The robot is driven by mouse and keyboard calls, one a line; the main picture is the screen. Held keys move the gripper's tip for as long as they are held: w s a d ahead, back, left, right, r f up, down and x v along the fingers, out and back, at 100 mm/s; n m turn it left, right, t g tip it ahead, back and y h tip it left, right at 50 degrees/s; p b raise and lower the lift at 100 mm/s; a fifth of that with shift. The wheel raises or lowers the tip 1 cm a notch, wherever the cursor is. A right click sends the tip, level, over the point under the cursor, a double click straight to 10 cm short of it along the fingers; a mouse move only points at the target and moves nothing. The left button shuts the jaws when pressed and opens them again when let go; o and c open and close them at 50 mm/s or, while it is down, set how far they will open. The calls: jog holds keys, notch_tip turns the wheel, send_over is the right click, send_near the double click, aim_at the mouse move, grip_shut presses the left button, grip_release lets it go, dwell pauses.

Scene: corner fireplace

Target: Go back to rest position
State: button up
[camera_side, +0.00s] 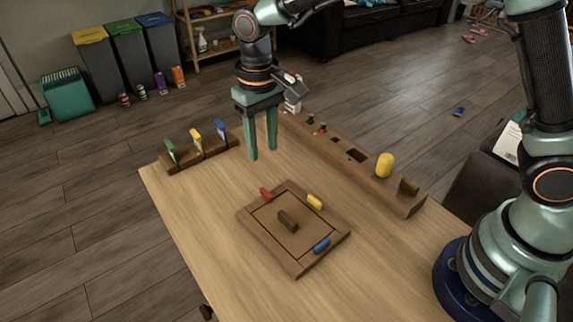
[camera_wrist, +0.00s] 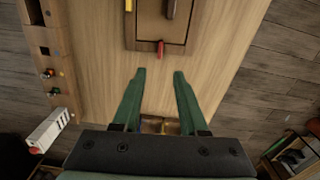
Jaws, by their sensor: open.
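My gripper (camera_side: 262,146) is open and empty, with two green fingers pointing down above the wooden table (camera_side: 175,205). In the wrist view my gripper (camera_wrist: 159,74) shows its two fingers apart, with bare table between them. A square wooden board (camera_side: 301,267) lies in front of the gripper in the side view. It carries a red piece (camera_side: 266,194), a yellow piece (camera_side: 314,201), a blue piece (camera_side: 322,244) and a dark brown block (camera_side: 288,220). The red piece also shows in the wrist view (camera_wrist: 160,48), just beyond the fingertips.
A wooden rack (camera_side: 205,152) with green, yellow and blue pieces stands at the table's left end. A long wooden block (camera_side: 330,147) with holes and a yellow cylinder (camera_side: 385,165) lies along the far edge. A white box (camera_wrist: 50,130) stands near the block. The near table area is clear.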

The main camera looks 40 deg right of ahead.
jog(key=s+d+r+t, duration=0.2)
jog(key=s+d+r, duration=0.1)
jog(key=d+r, duration=0.55)
jog(key=s+d+r+m+t, duration=0.1)
jog(key=s+d+r+t, duration=0.1)
jog(key=s+d, duration=0.7)
jog(key=shift+s+d+t, duration=0.2)
jog(key=shift+d+t, duration=0.6)
jog(key=shift+d, duration=0.05)
jog(key=shift+r, duration=0.1)
